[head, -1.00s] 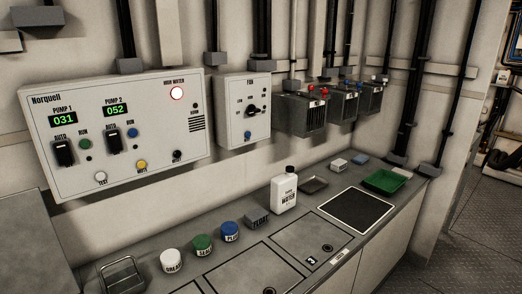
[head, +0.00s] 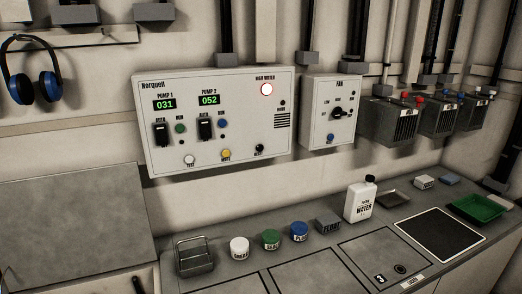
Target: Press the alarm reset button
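A light grey Norquell control panel (head: 213,135) hangs on the wall in the head view. Its lower edge has a white button (head: 190,159), a yellow button (head: 226,154) and a black button (head: 259,147). The small labels are hard to read, so I cannot surely tell which is the alarm reset. The pump displays read 031 and 052. Neither of my grippers is in view.
A FAN box (head: 331,122) hangs right of the panel. On the counter below stand a wire basket (head: 194,262), white, green and blue jars, a grey block (head: 328,224) and a white water bottle (head: 360,203). Blue ear defenders (head: 48,88) hang at upper left. The space before the panel is clear.

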